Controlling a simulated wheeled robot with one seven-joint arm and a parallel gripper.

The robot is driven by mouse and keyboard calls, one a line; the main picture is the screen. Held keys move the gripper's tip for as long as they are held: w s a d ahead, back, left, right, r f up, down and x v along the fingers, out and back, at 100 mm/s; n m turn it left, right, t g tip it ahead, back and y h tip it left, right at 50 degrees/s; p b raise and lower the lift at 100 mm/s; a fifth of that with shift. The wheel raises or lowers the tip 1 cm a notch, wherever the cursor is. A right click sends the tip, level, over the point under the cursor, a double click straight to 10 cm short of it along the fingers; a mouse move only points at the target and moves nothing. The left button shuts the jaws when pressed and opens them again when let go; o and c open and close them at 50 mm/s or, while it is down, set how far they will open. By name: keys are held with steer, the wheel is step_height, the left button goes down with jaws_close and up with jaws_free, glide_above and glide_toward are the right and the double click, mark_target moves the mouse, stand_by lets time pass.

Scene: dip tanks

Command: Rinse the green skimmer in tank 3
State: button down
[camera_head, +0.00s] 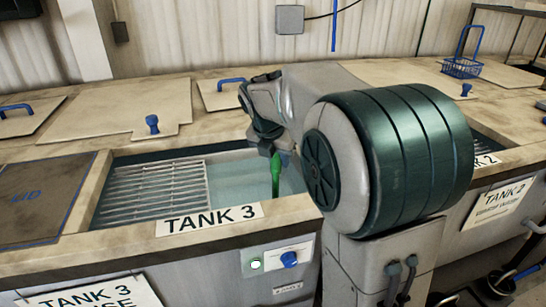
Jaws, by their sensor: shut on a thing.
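The green skimmer (276,173) hangs upright below my gripper (274,153), over the open right part of tank 3 (207,218). Its green handle shows; its lower end is not clearly visible, and I cannot tell how deep it reaches. My gripper is shut on the skimmer's upper end; my own arm hides much of the fingers and the tank's right end. Pale bluish liquid (236,181) shows in the tank beside the skimmer.
A metal grate (152,188) covers the left part of tank 3. A lid (40,196) lies left of it. A blue knob (289,259) is on the front panel. Blue-handled covers (222,98) lie behind. A blue wire basket (461,68) stands back right. Tank 2's label (488,160) shows at right.

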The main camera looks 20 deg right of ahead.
steer(key=shift+a+p, duration=0.6)
steer(key=shift+p, duration=0.15)
stand_by(0.8)
steer(key=shift+r, duration=0.1)
